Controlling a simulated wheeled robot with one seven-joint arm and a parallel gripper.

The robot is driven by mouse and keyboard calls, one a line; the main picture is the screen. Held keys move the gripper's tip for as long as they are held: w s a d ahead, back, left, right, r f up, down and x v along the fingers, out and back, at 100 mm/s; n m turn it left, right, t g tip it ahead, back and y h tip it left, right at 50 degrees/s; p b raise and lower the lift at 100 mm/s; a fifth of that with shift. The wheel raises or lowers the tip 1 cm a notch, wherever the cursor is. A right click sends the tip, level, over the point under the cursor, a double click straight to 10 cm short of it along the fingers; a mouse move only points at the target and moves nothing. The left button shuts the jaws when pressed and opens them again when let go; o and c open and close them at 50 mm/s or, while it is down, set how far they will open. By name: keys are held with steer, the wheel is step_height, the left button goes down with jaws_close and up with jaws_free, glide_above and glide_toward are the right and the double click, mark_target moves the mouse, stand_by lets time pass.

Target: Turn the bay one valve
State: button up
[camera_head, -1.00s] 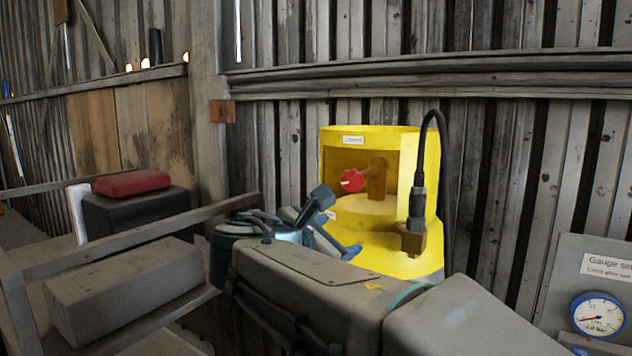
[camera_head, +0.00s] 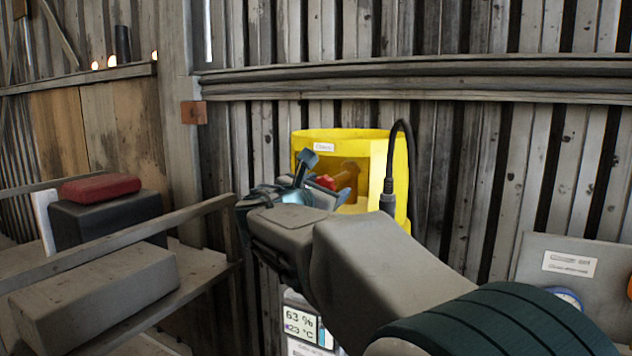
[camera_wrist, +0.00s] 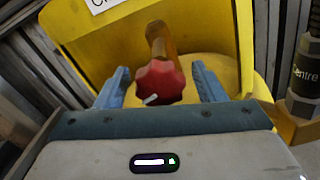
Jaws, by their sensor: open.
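The valve has a red lobed knob (camera_wrist: 158,82) with a white pointer mark, on a brass-brown stem (camera_wrist: 160,40) inside a yellow housing (camera_head: 397,165). In the head view the knob (camera_head: 325,182) is partly hidden behind my gripper (camera_head: 325,185). In the wrist view my gripper (camera_wrist: 163,86) is open, with one blue finger on the left of the knob and one on the right. A gap shows between each finger and the knob. The pointer mark sits at the knob's lower left. The label on the housing (camera_head: 324,147) is too small to read surely.
A black hose (camera_head: 410,150) with a connector (camera_head: 387,202) runs down the housing's right side. A shelf at the left holds a grey block (camera_head: 95,295) and a black box (camera_head: 105,222) with a red case (camera_head: 115,185) on top. A gauge panel (camera_head: 570,258) stands at the right.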

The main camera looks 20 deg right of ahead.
steer(key=shift+x, duration=0.8)
steer(key=c, duration=1)
steer(key=shift+o, duration=0.2)
